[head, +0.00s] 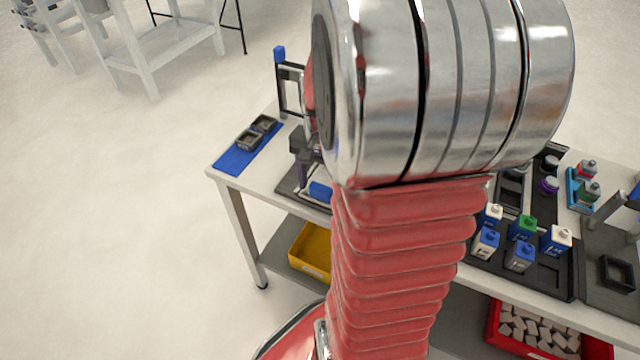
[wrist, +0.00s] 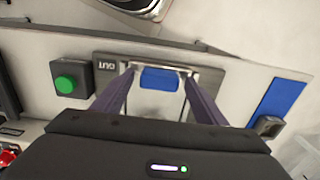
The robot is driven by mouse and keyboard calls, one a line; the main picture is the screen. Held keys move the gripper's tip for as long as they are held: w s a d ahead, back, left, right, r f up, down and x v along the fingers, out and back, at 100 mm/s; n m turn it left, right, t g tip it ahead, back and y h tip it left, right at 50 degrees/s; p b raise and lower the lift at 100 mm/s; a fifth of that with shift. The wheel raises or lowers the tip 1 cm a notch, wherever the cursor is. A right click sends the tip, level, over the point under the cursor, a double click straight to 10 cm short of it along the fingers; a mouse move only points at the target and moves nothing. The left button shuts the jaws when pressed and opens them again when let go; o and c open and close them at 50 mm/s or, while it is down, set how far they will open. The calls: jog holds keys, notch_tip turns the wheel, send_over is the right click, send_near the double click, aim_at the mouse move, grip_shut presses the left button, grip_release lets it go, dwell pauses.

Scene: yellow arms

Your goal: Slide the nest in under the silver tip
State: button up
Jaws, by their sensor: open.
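My gripper (wrist: 158,71) is open in the wrist view, its two dark purple fingers apart. Between the fingertips is a blue block (wrist: 158,80), with a pale surface below it. It lies within a grey frame marked OUT (wrist: 105,64); I cannot tell whether the fingers touch it. The block may be part of the nest. In the head view, my gripper (head: 306,165) is partly hidden by my arm, just above a blue part (head: 320,191) on a dark base plate (head: 289,187). I cannot make out the silver tip.
A green button (wrist: 66,84) on a grey box is left of the frame in the wrist view. A blue mat (head: 232,160) with black trays (head: 250,139) lies at the table's left end. A black stand (head: 281,90) rises behind.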

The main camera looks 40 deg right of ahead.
jog(key=shift+f, duration=0.5)
jog(key=c, duration=1.5)
